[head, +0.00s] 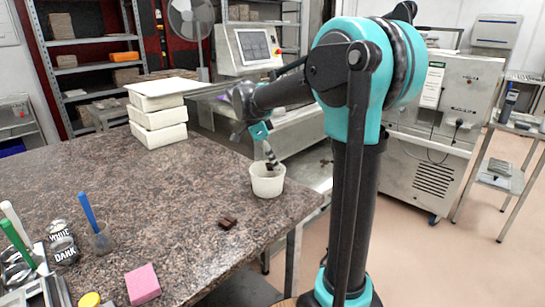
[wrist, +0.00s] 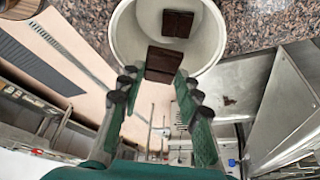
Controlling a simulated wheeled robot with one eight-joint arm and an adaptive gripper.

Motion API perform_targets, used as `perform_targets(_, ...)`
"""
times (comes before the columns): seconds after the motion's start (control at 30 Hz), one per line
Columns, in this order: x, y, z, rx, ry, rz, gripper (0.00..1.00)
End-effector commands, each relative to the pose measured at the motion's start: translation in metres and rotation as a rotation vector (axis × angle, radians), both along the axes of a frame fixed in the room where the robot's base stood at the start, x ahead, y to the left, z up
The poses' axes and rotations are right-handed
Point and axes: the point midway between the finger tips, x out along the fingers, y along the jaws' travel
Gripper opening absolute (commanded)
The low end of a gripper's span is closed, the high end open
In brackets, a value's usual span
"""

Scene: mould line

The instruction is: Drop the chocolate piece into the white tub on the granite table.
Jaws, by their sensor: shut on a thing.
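The white tub (head: 267,184) stands near the right edge of the granite table (head: 130,185). My gripper (head: 272,162) points down at the tub's mouth. In the wrist view, my gripper (wrist: 157,82) is shut on a dark brown chocolate piece (wrist: 163,64), held between the fingertips and overlapping the near side of the tub (wrist: 125,35). Another dark chocolate piece (wrist: 177,22) shows inside the tub. In the head view, a chocolate piece (head: 227,223) lies on the table in front of the tub. The tub's inside is mostly hidden in the head view.
Stacked white boxes (head: 158,110) stand at the back of the table. A pink sponge (head: 142,284), a cup with a blue-handled tool (head: 100,238) and labelled containers (head: 63,243) are at the front left. The table's middle is clear. A machine (head: 435,120) stands behind at right.

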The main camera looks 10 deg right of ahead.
Motion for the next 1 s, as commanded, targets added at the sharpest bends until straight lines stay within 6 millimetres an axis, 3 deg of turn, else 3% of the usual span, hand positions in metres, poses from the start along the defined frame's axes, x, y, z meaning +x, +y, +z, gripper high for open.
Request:
perform_targets(0.17,0.0,0.0,0.0,0.0,0.0,0.0,0.15)
perform_targets(0.2,0.0,0.0,0.0,0.0,0.0,0.0,0.38)
perform_targets(0.37,0.0,0.0,0.0,0.0,0.0,0.0,0.58)
perform_targets(0.73,0.0,0.002,0.004,0.0,0.0,0.001,0.58)
perform_targets(1.0,0.0,0.019,0.045,0.0,0.001,0.002,0.58)
